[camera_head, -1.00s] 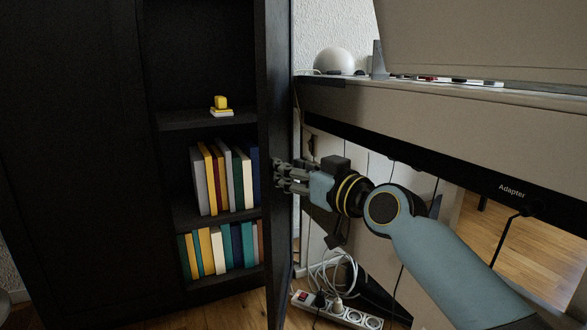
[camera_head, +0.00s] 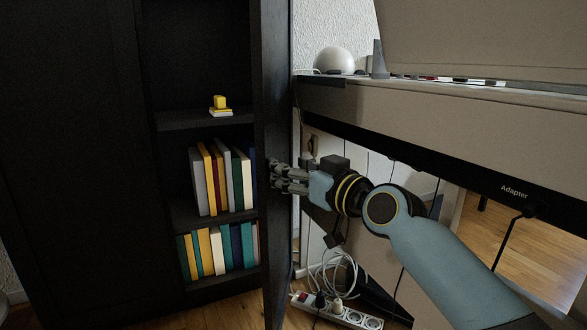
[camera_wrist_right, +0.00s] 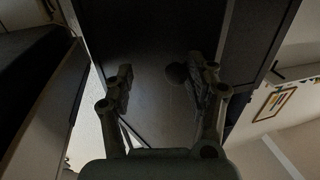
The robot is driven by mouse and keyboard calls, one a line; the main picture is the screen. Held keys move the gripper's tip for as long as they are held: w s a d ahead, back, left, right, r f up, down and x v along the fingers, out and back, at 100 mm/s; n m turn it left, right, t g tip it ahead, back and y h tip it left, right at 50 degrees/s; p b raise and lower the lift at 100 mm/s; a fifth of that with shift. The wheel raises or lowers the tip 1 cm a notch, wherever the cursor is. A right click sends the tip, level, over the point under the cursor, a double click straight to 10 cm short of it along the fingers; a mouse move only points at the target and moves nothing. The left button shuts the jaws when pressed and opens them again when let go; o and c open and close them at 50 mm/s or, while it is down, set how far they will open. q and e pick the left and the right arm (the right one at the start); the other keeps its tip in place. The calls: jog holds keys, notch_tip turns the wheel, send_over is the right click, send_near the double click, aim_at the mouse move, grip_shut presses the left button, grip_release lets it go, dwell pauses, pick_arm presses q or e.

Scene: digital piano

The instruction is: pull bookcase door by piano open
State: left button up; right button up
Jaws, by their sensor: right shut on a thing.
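The black bookcase (camera_head: 205,119) stands at the left. Its door (camera_head: 279,75) by the piano stands ajar and shows nearly edge-on, with shelves visible beside it. My right gripper (camera_head: 276,178) is at the door's piano-side face, about mid-height. In the right wrist view the dark door panel (camera_wrist_right: 150,35) fills the space ahead of the gripper (camera_wrist_right: 158,88). A round dark knob (camera_wrist_right: 177,73) lies between the fingers, close to the right one. The fingers are shut on the door, but the exact contact is too dark to tell. My left gripper is out of view.
The piano (camera_head: 440,120) stands close on the right, above my right arm. A power strip (camera_head: 335,311) with white cables lies on the floor below. Books (camera_head: 222,180) and a yellow object (camera_head: 220,103) sit on the shelves.

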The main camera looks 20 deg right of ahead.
jog(key=shift+r, duration=0.1)
jog(key=v, duration=1.2)
